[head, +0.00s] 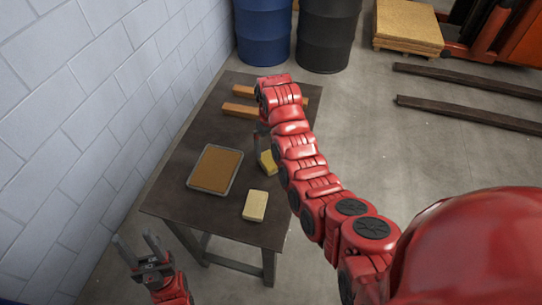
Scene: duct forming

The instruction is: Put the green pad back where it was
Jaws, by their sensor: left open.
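No pad here looks clearly green. A pale yellow-beige pad (255,206) lies on the near right part of the dark table (225,222). A yellower block (267,162) lies farther back, partly hidden by my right arm. A grey tray (194,184) with a flat brown slab in it lies to the left of the pads. My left gripper (135,240) is open and empty at the lower left, off the table's near edge. My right gripper (259,148) points down over the table close beside the yellow block; its fingers are mostly hidden, so I cannot tell its grip.
Two orange-brown bars (240,110) lie at the table's far end. A blue drum (263,32) and a black drum (327,35) stand behind it. A block wall (90,90) runs along the left. Dark beams (470,113) lie on the floor at right.

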